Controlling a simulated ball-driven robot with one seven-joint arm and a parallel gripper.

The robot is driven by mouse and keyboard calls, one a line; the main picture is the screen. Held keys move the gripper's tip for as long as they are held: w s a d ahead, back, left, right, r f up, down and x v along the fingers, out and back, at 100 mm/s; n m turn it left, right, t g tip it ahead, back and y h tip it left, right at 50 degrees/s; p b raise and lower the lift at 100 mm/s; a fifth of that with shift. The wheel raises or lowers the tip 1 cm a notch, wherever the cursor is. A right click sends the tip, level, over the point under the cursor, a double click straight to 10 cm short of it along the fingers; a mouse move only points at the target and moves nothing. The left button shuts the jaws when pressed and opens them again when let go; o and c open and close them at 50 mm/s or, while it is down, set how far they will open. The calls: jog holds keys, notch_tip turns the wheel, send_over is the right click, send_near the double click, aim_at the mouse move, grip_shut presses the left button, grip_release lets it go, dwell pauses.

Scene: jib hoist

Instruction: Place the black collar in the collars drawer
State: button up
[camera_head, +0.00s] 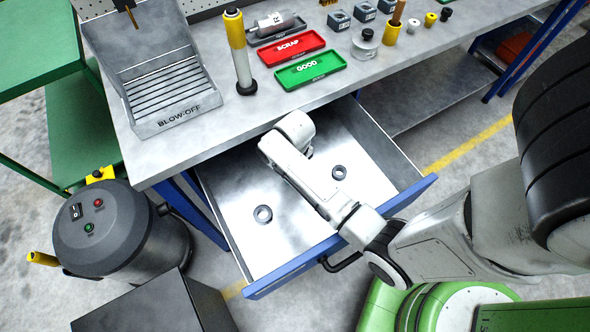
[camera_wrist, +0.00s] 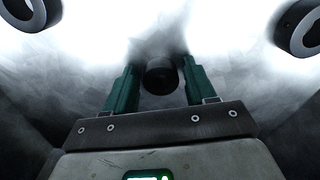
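The drawer (camera_head: 290,262) under the workbench is pulled out, with a blue front and bare metal floor. Two dark grey ring collars lie in it, a nearer one (camera_head: 263,214) and a farther one (camera_head: 339,172); rings also show at the top left (camera_wrist: 28,12) and top right (camera_wrist: 298,27) of the wrist view. My gripper (camera_wrist: 161,68) is inside the drawer, its green fingers apart. The black collar (camera_wrist: 160,76) is between the fingertips, with a narrow gap visible on each side. My arm hides the gripper and this collar in the head view.
The bench top (camera_head: 225,125) holds a blow-off tray (camera_head: 176,118), a yellow-topped post (camera_head: 239,52), a red scrap tray (camera_head: 285,49) and a green good tray (camera_head: 311,70). The drawer walls are close around my arm. A dark canister (camera_head: 120,235) stands left of the drawer.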

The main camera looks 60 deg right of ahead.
jog(key=shift+o, duration=0.7)
notch_tip(320, 180, up, 7)
jog(key=shift+f+p, duration=0.1)
jog(key=shift+p, duration=0.4)
jog(key=shift+s+a+r, duration=0.1)
jog(key=shift+s+r, duration=0.05)
jog(key=shift+r, duration=0.4)
jog(key=s+a+r+n+t, duration=0.1)
jog(key=s+a+r+n, duration=0.2)
jog(key=s+a, duration=0.6)
notch_tip(320, 180, up, 2)
jog(key=a, duration=0.2)
jog(key=shift+s+a, duration=0.3)
jog(key=shift+a, duration=0.05)
jog(key=shift+r, duration=0.1)
